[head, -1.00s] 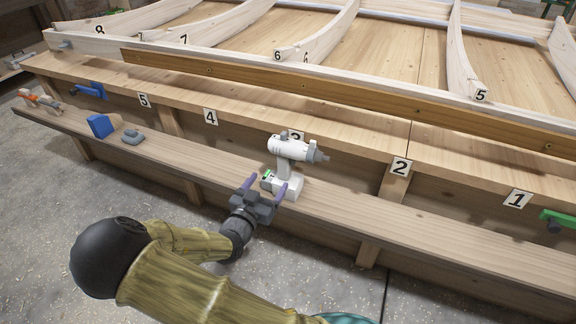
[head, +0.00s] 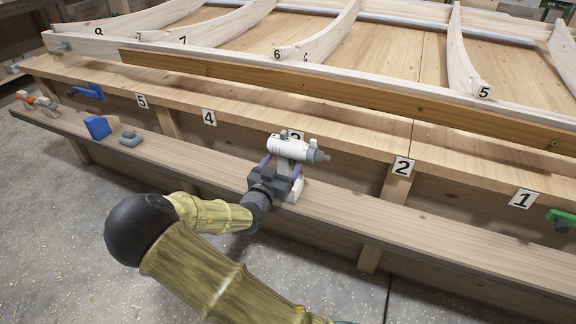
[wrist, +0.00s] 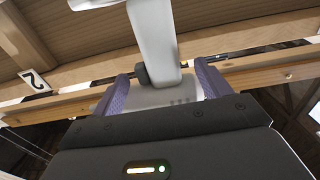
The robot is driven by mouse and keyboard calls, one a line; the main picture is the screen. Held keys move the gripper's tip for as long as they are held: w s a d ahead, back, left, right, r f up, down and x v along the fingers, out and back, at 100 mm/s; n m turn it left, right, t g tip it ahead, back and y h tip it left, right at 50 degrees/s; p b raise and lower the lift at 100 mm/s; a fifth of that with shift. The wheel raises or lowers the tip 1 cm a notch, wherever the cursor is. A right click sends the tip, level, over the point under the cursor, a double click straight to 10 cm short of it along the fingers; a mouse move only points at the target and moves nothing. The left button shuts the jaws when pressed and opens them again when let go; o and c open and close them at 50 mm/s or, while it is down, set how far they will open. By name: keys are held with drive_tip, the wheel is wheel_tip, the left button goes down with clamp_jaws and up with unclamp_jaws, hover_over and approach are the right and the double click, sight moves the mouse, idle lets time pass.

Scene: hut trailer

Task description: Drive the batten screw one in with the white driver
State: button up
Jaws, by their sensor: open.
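The white driver (head: 294,149) stands upright on its base on the low shelf, its grey nose pointing right. My gripper (head: 282,166) is at the driver's handle, its two purple fingers open on either side of it. In the wrist view the white handle (wrist: 154,45) rises between the purple fingers (wrist: 160,88). The brown batten (head: 330,92) lies along the front of the white frame, with small dark screw spots on it. I cannot tell which one is screw one.
The low shelf (head: 420,225) also carries a blue block (head: 98,127), a grey item (head: 130,138) and orange-handled tools (head: 35,101) at the left. A blue clamp (head: 88,91) and a green clamp (head: 561,219) sit on the bench edge. The shelf right of the driver is clear.

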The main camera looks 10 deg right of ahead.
drive_tip(key=shift+b+x, duration=0.3)
drive_tip(key=shift+x, duration=1.3)
drive_tip(key=shift+s+d, duration=0.1)
